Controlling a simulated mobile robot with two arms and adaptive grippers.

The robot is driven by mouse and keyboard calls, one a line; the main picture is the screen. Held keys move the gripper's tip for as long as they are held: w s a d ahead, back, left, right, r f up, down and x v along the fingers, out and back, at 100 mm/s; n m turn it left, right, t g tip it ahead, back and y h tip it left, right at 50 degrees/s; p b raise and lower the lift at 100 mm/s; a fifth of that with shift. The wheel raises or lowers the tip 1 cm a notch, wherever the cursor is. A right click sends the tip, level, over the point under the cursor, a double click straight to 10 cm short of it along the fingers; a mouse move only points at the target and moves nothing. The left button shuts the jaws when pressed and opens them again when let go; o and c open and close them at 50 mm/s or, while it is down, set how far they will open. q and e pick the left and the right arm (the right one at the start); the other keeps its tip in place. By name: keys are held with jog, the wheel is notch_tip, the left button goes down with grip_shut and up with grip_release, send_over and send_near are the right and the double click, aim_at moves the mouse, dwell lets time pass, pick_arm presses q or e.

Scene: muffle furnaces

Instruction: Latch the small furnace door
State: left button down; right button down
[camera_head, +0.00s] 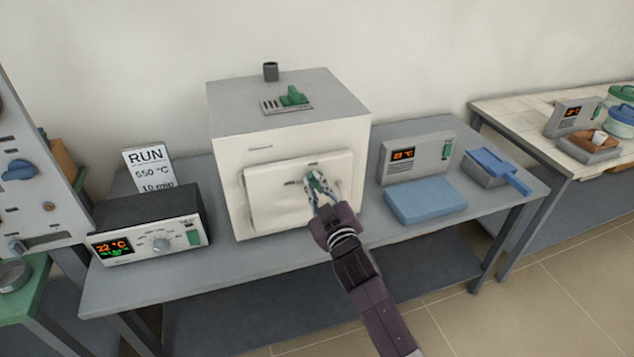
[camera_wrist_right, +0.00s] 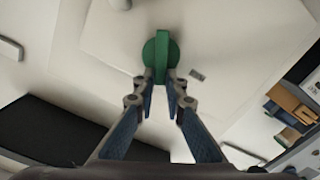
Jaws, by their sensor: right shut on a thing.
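The small furnace (camera_head: 240,180) is a white box with a grey top, standing on the grey bench. Its white door (camera_head: 275,200) is on the front face and looks closed or nearly closed; I cannot tell whether it sits flush. A green latch knob (camera_wrist_right: 161,50) with a raised grip bar is on the door. My right gripper (camera_head: 313,180) reaches the knob at the right part of the door. In the wrist view my right gripper (camera_wrist_right: 161,82) has its fingertips closed on the knob's bar. The knob is mostly hidden in the head view. My left gripper is not in view.
A controller box (camera_head: 150,230) reading 22 °C stands left of the furnace, with a RUN 550 °C card (camera_head: 148,168) behind it. A blue pad (camera_head: 425,200) and a small display unit (camera_head: 415,155) stand to the right. A blue-topped item (camera_head: 498,168) lies farther right.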

jog(key=shift+s+a+f+n+b, duration=0.1)
jog(key=shift+a+f+n+b, duration=0.25)
jog(key=shift+n, duration=1.75)
jog(key=shift+s+a+f+n+b, duration=0.1)
jog(key=shift+f+n, duration=0.35)
jog(key=shift+n, duration=1.65)
jog(key=shift+a+f+n+b, duration=0.25)
jog(key=shift+f+n, duration=0.15)
jog(key=shift+n, duration=1.7)
jog(key=c, duration=2)
grip_release()
jog(key=v, duration=1.2)
